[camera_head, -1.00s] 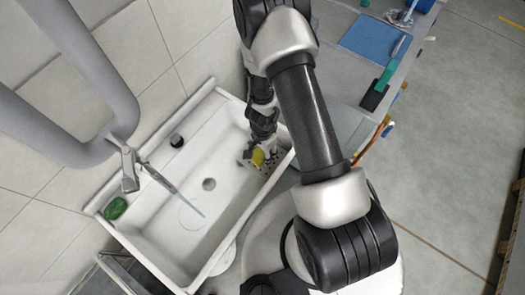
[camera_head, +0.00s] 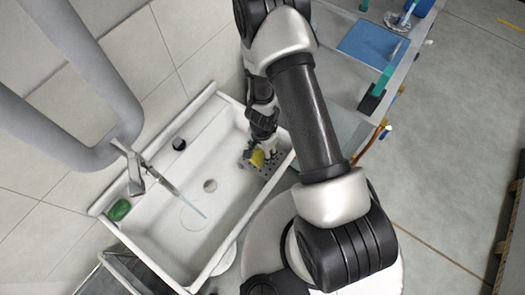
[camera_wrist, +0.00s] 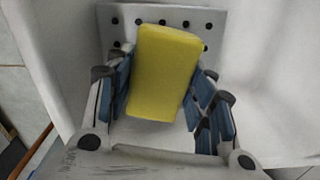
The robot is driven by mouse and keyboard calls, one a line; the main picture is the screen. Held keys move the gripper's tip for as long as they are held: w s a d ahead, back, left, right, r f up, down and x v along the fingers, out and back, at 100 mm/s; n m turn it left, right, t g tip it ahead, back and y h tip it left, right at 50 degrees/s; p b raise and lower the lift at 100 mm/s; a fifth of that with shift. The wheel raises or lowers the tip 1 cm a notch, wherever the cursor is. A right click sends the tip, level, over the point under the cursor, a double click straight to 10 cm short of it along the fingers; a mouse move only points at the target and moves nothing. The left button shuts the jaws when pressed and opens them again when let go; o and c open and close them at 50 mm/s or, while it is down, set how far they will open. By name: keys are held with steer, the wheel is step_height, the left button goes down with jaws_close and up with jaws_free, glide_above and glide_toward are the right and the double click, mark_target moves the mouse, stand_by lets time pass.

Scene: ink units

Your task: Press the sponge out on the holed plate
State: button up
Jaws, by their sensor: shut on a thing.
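My gripper (camera_wrist: 160,95) is shut on the yellow sponge (camera_wrist: 164,72), with blue-padded fingers on both of its sides. In the wrist view the sponge covers part of the holed plate (camera_wrist: 191,18), a light plate with dark round holes. In the head view the sponge (camera_head: 257,158) shows small under my gripper (camera_head: 262,150), at the right end of the sink. The holed plate (camera_head: 275,163) shows beside it there. I cannot tell whether the sponge touches the plate.
A counter with a blue mat (camera_head: 371,43) lies at upper right.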

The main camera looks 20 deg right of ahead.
mark_target(262, 152)
steer(key=shift+r+p, duration=2.1)
steer(key=shift+r, duration=0.25)
